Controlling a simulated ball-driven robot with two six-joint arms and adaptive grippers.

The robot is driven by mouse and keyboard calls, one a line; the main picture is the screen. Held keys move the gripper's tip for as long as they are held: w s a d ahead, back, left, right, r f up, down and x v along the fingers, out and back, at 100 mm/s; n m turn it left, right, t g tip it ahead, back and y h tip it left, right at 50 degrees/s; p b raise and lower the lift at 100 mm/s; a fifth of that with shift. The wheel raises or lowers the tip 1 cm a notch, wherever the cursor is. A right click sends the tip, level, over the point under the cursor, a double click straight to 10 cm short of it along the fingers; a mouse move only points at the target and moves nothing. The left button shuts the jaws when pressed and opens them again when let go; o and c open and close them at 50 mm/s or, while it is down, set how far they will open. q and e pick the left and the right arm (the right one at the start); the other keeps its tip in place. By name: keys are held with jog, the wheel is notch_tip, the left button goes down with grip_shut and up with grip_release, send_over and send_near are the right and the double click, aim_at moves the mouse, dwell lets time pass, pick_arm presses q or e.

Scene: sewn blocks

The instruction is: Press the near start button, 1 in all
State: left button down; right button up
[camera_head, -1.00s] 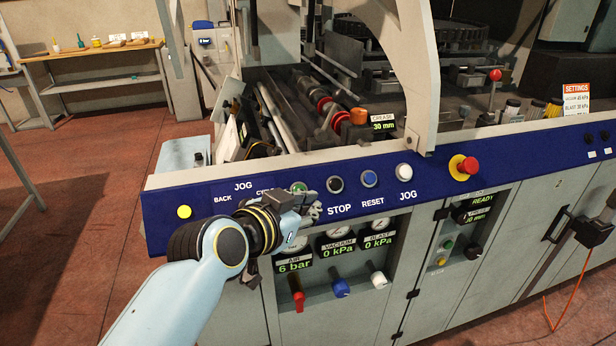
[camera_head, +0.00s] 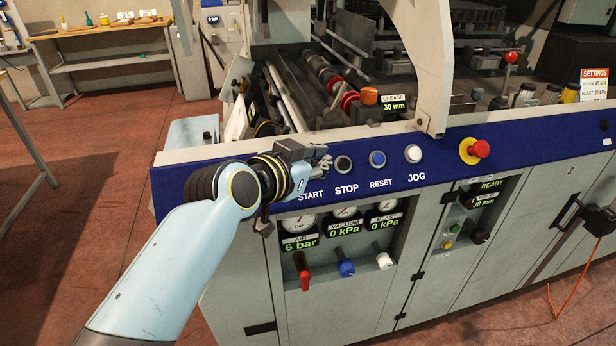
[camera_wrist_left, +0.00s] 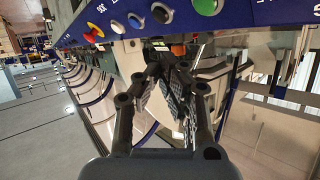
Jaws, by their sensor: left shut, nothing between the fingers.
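The green start button (camera_wrist_left: 208,5) shows at the top edge of the left wrist view, on the blue panel. In the head view it is hidden behind my left gripper, above the START label (camera_head: 311,195). My left gripper (camera_head: 324,162) is shut and empty in front of the panel, just left of the black stop button (camera_head: 343,163). Its closed fingers (camera_wrist_left: 180,72) also show in the left wrist view, below the button row in the picture. I cannot tell whether they touch anything. My right gripper is not in view.
The blue reset button (camera_head: 377,159), white jog button (camera_head: 413,153) and red emergency stop (camera_head: 477,149) follow to the right. Gauges (camera_head: 345,213) and a red valve handle (camera_head: 302,270) sit below. A wooden-topped bench (camera_head: 110,28) stands far left; floor there is clear.

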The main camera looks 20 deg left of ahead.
pick_arm(q)
jog(key=w+f+b, duration=0.1)
jog(key=w+a+f+b, duration=0.2)
jog(key=shift+w+a+f, duration=0.25)
jog(key=shift+f, duration=0.1)
dwell(0.7)
jog(key=shift+b, duration=0.3)
dwell(0.3)
jog(key=shift+w+a+f, duration=0.2)
jog(key=shift+w+f, duration=0.05)
